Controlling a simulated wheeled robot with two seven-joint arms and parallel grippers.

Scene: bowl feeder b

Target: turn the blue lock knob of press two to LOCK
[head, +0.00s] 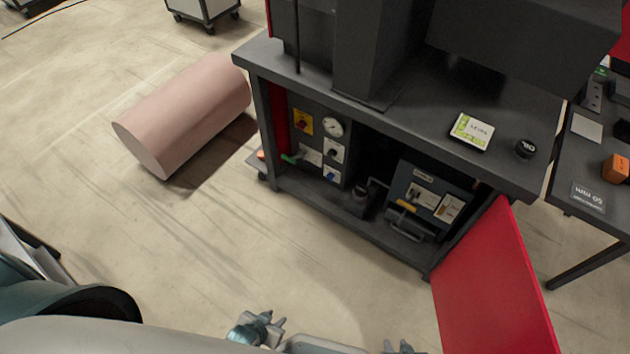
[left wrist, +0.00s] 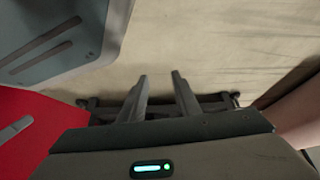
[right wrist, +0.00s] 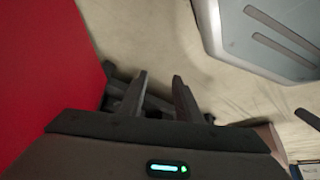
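A dark control panel (head: 312,148) sits under the black workbench in the head view. Low on it is a small blue knob (head: 331,174) on a white plate; its pointing direction is too small to tell. Above it are a black knob on a white plate (head: 334,151), a gauge (head: 333,127) and a red switch on a yellow plate (head: 303,122). My left gripper (head: 272,322) is low in the picture, apart from the panel; it is open and empty in the left wrist view (left wrist: 159,75). My right gripper (head: 398,346) is open and empty in the right wrist view (right wrist: 160,76).
A red door panel (head: 495,282) stands open at the bench's right. A grey unit (head: 432,190) sits in the bay beside the panel. A green-handled item (head: 290,159) sticks out at left. A pink cylinder (head: 185,112) lies on the floor. Floor before the bench is clear.

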